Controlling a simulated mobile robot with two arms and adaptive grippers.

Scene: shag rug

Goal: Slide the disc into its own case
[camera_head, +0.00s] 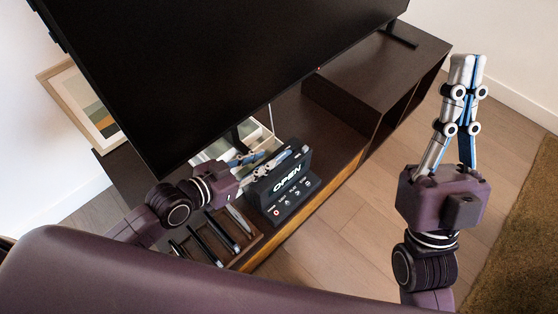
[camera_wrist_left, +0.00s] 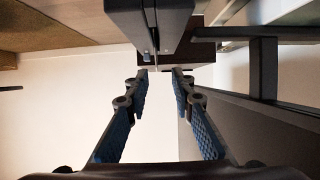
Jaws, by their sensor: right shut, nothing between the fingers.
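No disc can be made out in either view. Several thin dark cases (camera_head: 218,241) stand in a brown rack at the front left of the cabinet; which is the disc's own I cannot tell. A black box lettered OPEN (camera_head: 292,191), with a row of buttons on its front, stands beside the rack. My left gripper (camera_head: 283,157) is open behind this box, close to its back edge. In the left wrist view its blue-padded fingers (camera_wrist_left: 161,76) are apart, with a dark body above and beyond them. My right gripper (camera_head: 468,60) is shut and empty, raised at the right, away from the cabinet.
A large black television (camera_head: 220,60) stands on the dark cabinet (camera_head: 335,128) and overhangs my left arm. A framed picture (camera_head: 82,105) leans at the left. A pale tray-like thing (camera_head: 258,133) lies partly hidden behind my left gripper. Floor is clear at the right, beside a brown rug (camera_head: 520,245).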

